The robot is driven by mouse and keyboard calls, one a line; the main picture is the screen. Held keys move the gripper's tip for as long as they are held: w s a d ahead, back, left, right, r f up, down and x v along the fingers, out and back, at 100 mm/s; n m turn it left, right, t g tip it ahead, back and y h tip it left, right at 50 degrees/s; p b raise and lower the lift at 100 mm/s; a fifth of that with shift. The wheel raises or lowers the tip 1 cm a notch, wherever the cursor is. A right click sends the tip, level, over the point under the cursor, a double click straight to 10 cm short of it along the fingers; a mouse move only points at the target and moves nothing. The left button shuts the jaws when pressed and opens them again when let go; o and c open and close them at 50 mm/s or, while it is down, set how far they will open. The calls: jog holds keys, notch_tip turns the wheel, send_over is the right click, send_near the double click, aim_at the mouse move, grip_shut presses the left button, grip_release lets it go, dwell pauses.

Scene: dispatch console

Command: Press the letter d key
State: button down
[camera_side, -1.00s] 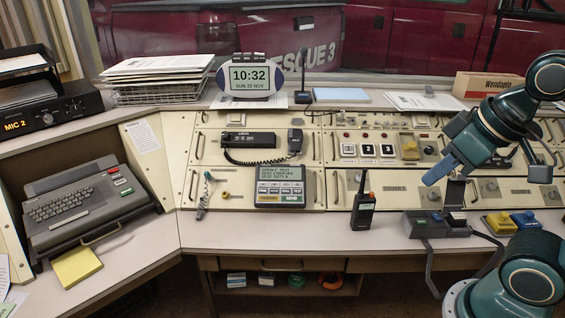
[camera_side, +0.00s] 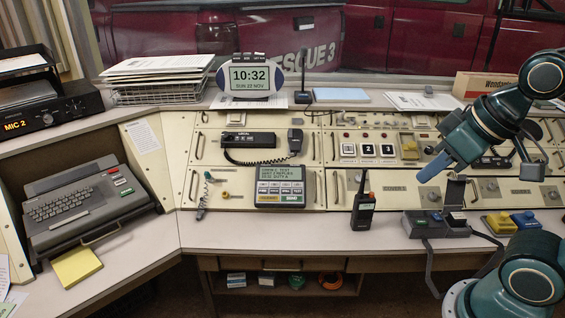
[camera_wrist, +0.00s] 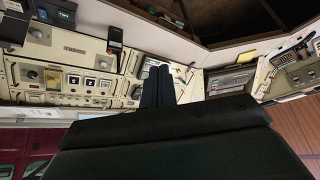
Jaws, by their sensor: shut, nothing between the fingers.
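The grey keyboard machine (camera_side: 82,203) sits in the recess at the left of the console, with rows of small keys (camera_side: 60,206). The letters on the keys are too small to read, so I cannot tell which is d. It also shows small in the wrist view (camera_wrist: 231,81). My gripper (camera_side: 421,179) is at the right, shut and empty, in the air in front of the console panels and far from the keyboard. Its closed fingers show in the wrist view (camera_wrist: 158,72).
A black handheld radio (camera_side: 363,205) stands upright on the desk below my gripper. A grey charger unit (camera_side: 436,226) is to its right. A message terminal (camera_side: 280,187) is on the panel. A yellow pad (camera_side: 76,267) lies before the keyboard. The desk between keyboard and radio is mostly clear.

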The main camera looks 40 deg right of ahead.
aim_at(297, 185)
jog(key=w+f+m+t+y, duration=0.15)
jog(key=w+m, duration=0.25)
jog(key=w, duration=0.7)
jog(key=w+f+m+t, duration=0.1)
jog(key=w+f+m, duration=0.2)
jog(key=w, duration=0.8)
jog(key=w+d+f+m+t, duration=0.2)
jog(key=w+d+f+m, duration=0.2)
jog(key=w+f+m, duration=0.1)
jog(key=w+d+f+m+t, duration=0.2)
jog(key=w+d+f+m, duration=0.2)
jog(key=w+f+m, duration=0.2)
jog(key=shift+w+d+f+m, duration=0.25)
jog(key=shift+w+f, duration=0.75)
jog(key=shift+f, duration=1.25)
jog(key=shift+f+h, duration=0.1)
jog(key=shift+h, duration=0.15)
jog(key=shift+w+d+f, duration=0.55)
jog(key=shift+f, duration=0.65)
jog(key=shift+w+d+f, duration=0.5)
jog(key=shift+w+f, duration=0.1)
jog(key=shift+f, duration=0.6)
jog(key=shift+w+d+f, duration=0.55)
jog(key=shift+f, duration=0.65)
